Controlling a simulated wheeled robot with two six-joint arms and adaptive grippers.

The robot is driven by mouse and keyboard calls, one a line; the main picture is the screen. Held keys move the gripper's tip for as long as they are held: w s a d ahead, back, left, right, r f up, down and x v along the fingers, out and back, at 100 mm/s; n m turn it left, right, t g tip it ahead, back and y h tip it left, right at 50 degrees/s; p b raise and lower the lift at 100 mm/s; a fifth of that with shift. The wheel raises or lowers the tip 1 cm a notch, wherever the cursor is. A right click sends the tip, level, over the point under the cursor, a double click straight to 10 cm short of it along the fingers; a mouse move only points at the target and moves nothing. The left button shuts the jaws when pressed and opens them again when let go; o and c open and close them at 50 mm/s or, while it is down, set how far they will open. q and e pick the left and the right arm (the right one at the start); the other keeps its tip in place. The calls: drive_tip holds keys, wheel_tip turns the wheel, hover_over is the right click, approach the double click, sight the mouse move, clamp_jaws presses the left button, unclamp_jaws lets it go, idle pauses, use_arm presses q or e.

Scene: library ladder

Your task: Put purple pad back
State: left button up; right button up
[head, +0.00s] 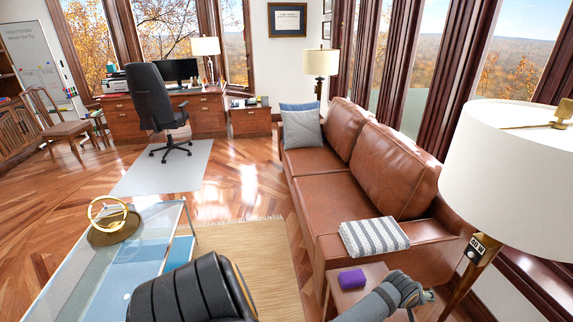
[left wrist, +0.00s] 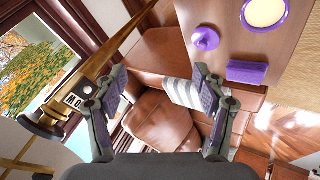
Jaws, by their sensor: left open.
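A purple rectangular pad-like block (head: 351,278) rests on the small wooden side table (head: 343,299) in the head view. It also shows in the left wrist view (left wrist: 247,72), lying beside a round purple knobbed piece (left wrist: 205,38) and a purple-rimmed round piece with a cream middle (left wrist: 265,12). Which of these is the task's pad I cannot tell for sure. My left gripper (head: 424,296) is near the right side of the table, apart from the block. In its wrist view, the jaws (left wrist: 160,78) are open with nothing held between them. My right gripper is not in view.
A floor lamp (head: 508,165) with a brass pole stands close on the right. A leather sofa (head: 340,180) with a folded striped blanket (head: 374,236) is behind the side table. A glass table (head: 110,262) stands at left; rug lies between.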

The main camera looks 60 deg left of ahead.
use_arm(q)
wheel_tip(320, 180, up, 6)
drive_tip(key=a+m+t, duration=0.2)
drive_tip(key=t, duration=0.1)
drive_tip(key=s+a+f+m+g, duration=0.1)
drive_tip(key=s+f+m+g, duration=0.1)
drive_tip(key=s+f, duration=0.6)
drive_tip(key=s+a+f+m+g, duration=0.15)
drive_tip(key=s+f, duration=0.25)
drive_tip(key=f, duration=0.8)
drive_tip(key=s+f+m+g, duration=0.1)
drive_tip(key=s+f+m, duration=0.1)
drive_tip(key=s+f, duration=0.6)
drive_tip(key=s+a+f+m+g, duration=0.1)
drive_tip(key=s+f, duration=0.4)
drive_tip(key=s, duration=0.4)
drive_tip(key=s+a+f+m+g, duration=0.1)
drive_tip(key=s+f, duration=0.4)
drive_tip(key=s, duration=0.5)
drive_tip(key=s+a+f+m+g, duration=0.1)
drive_tip(key=s+f+g, duration=0.2)
drive_tip(key=s, duration=0.6)
wheel_tip(320, 180, down, 3)
drive_tip(key=shift+s+a+r+y, duration=0.1)
drive_tip(key=shift+s+a+y, duration=0.3)
drive_tip(key=shift+m, duration=0.25)
